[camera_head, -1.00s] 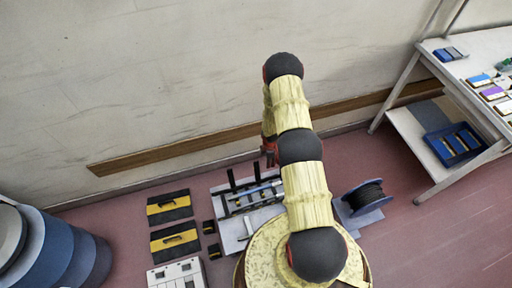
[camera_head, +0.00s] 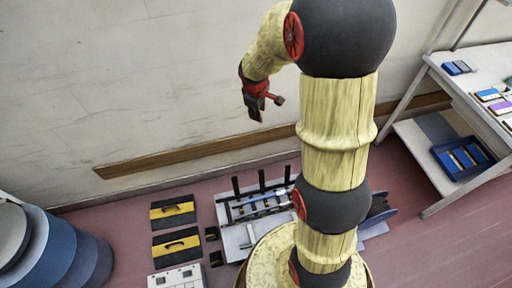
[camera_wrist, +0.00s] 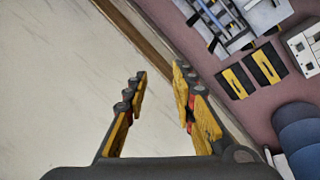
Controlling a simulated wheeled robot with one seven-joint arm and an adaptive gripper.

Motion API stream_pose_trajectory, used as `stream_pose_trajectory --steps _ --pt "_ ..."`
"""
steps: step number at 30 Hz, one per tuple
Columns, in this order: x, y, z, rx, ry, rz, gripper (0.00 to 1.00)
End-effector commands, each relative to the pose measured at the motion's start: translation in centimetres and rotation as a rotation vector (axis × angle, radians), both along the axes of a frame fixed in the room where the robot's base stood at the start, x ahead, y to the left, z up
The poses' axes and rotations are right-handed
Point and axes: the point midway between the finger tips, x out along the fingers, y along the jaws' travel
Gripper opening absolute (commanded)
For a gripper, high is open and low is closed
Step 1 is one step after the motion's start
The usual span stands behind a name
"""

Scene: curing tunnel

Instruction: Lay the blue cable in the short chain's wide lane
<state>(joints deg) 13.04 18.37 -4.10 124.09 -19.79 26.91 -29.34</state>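My gripper (camera_head: 258,108) is raised in front of the wall, well above and behind the floor fixture. In the wrist view its yellow-and-black fingers (camera_wrist: 160,73) are spread apart with nothing between them. The pale fixture board (camera_head: 233,242) lies on the floor, with dark upright posts and rails across it. A bluish strand (camera_head: 262,203), perhaps the blue cable, runs along the rails; bluish lines (camera_wrist: 228,14) also show on the fixture in the wrist view. The short chain and its wide lane cannot be made out at this size. My arm hides the fixture's right side.
Two black-and-yellow cases (camera_head: 173,212) and a white box (camera_head: 177,278) lie left of the fixture. A cable reel (camera_head: 380,208) is partly behind my arm. A shelved table (camera_head: 480,62) with a blue tray (camera_head: 440,153) stands right. Blue drums (camera_head: 60,255) stand at left.

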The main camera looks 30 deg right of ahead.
Motion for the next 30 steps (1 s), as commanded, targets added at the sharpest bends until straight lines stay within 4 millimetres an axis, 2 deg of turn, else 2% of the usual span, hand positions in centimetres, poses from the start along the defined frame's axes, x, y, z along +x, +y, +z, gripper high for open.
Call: stream_pose_trajectory --steps 1,6,15,22,30 --pt "-0.7 0.8 2.1 0.006 -0.024 -0.024 0.26" --pt "-3.7 3.6 7.5 0.045 -0.083 -0.115 0.26" --pt "-10.6 8.4 14.7 0.142 -0.183 -0.263 0.26" --pt "-16.6 11.9 18.3 0.240 -0.248 -0.361 0.26" --pt "-23.1 15.1 20.1 0.358 -0.296 -0.451 0.26"
